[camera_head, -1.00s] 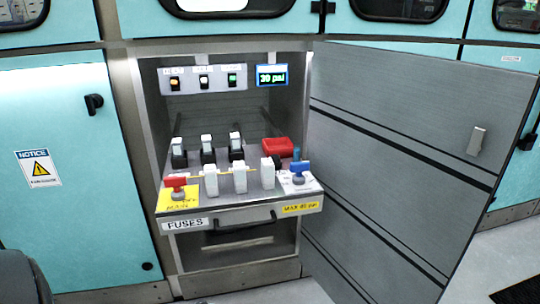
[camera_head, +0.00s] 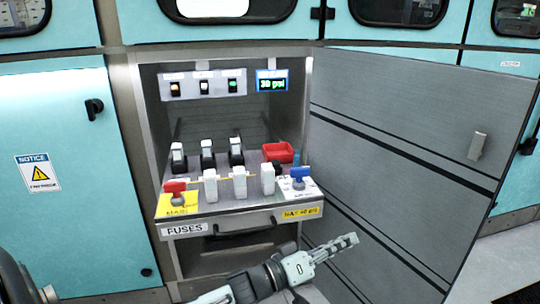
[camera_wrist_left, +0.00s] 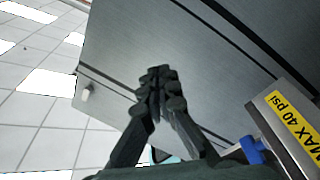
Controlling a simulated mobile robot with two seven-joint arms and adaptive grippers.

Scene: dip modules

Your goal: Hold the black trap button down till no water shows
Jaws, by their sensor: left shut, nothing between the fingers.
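I cannot make out the black trap button or any water for certain; a small blue part (camera_head: 296,158) stands beside the red tray on the drawer, too small to read. A blue valve handle (camera_head: 298,174) sits at the drawer's front right corner, and it also shows in the left wrist view (camera_wrist_left: 252,150). My left gripper (camera_head: 352,241) is shut and empty, in front of and below the drawer's right corner, apart from everything. In the left wrist view its fingertips (camera_wrist_left: 157,78) meet in front of the grey door. My right gripper is not in view.
The pulled-out drawer (camera_head: 215,222) carries white fuse blocks, black switches, a red valve handle (camera_head: 175,188) and a red tray (camera_head: 277,151). The display (camera_head: 272,82) reads 30 psi. The open grey door (camera_head: 400,130) bounds the right side. A yellow label (camera_head: 301,212) says MAX 40 psi.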

